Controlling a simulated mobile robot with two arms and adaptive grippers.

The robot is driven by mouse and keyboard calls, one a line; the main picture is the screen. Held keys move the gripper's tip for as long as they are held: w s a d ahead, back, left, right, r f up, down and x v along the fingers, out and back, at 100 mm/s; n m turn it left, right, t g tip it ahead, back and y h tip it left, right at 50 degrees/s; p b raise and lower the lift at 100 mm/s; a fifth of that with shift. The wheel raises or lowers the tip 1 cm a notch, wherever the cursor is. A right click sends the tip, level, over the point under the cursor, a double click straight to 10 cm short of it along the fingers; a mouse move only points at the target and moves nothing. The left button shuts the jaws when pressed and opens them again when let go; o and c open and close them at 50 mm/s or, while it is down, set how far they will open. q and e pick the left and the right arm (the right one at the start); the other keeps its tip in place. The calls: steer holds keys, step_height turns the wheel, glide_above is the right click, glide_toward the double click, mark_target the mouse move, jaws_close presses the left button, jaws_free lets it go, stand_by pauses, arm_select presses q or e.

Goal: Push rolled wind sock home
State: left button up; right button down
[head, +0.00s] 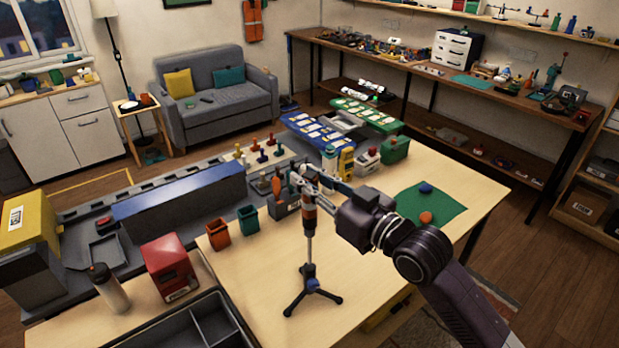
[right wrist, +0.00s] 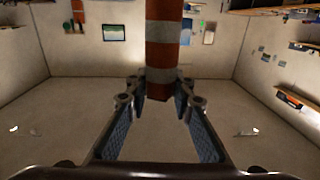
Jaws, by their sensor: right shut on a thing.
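The rolled wind sock (right wrist: 163,32), striped orange-red and white, stands between the fingers of my right gripper (right wrist: 157,92) in the right wrist view. The gripper is shut on it close to one end, and its other end runs out of the top of that view. In the head view my right gripper (head: 308,184) is at the top of a slim grey pole (head: 309,250) on a dark tripod stand (head: 311,285). An orange and dark banded part of the sock (head: 310,217) shows just below the fingers, in line with the pole. My left gripper is not in view.
The stand is on a light wooden table (head: 375,255). An orange bin (head: 218,234) and a teal bin (head: 248,219) are to its left. A green mat (head: 440,207) with a blue and an orange piece lies to the right, behind my arm. A dark tray (head: 190,325) is at front left.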

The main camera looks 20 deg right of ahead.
steer(key=shift+f+b, duration=0.45)
steer(key=shift+f, duration=0.3)
steer(key=c, duration=1.6)
jaws_free()
steer(key=shift+s, duration=0.1)
steer(key=v, duration=1.2)
